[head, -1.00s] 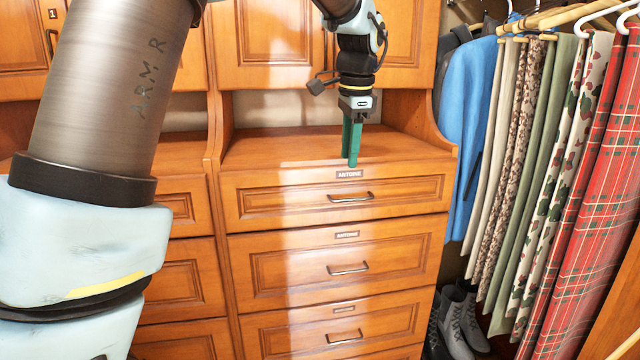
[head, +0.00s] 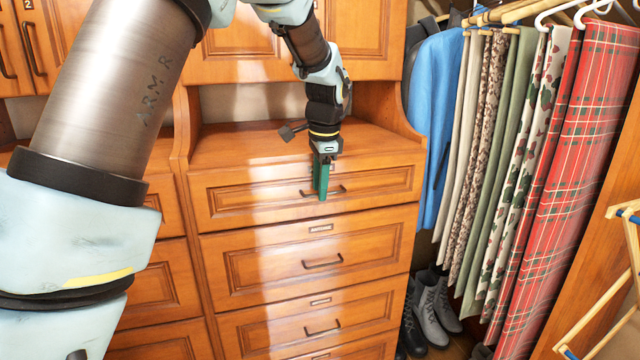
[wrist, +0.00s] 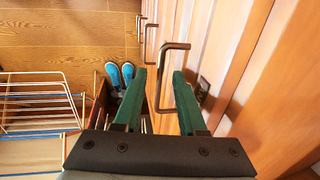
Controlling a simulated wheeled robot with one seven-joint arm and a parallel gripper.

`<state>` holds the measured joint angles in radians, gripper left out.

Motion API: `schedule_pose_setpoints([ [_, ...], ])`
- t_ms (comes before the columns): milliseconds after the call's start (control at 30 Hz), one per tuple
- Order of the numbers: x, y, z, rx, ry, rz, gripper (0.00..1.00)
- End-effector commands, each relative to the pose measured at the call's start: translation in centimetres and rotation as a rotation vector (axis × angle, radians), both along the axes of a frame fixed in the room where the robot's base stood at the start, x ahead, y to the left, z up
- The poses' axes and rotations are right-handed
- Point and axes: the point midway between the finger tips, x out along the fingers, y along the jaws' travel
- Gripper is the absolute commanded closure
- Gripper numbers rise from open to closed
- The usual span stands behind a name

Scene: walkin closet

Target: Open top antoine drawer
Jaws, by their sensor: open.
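The top antoine drawer (head: 250,199) is the uppermost drawer of the wooden dresser, and its front is flush with the dresser. Its dark bar handle (head: 336,190) is partly hidden behind my gripper (head: 320,196) in the head view. In the wrist view the handle (wrist: 176,46) shows at the fingertips, with one part of it reaching in between them. My gripper (wrist: 158,82) is open, its two green fingers apart and pointing down along the drawer fronts. Whether the fingers touch the handle cannot be told.
More drawers with bar handles (head: 323,262) lie below. Hanging trousers (head: 500,150) and a blue garment (head: 440,120) are at the right, with grey boots (head: 435,305) beneath. A folding rack (wrist: 40,100) stands on the wooden floor (wrist: 70,45).

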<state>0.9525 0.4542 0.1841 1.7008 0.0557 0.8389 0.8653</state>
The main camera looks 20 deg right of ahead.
Motion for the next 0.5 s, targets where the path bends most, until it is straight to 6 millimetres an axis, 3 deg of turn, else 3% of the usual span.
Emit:
schedule_pose_setpoints([
  [200,-0.01,0.01,-0.03,0.000,0.000,0.000,0.62],
  [500,-0.01,0.01,-0.02,0.000,0.001,0.000,0.96],
])
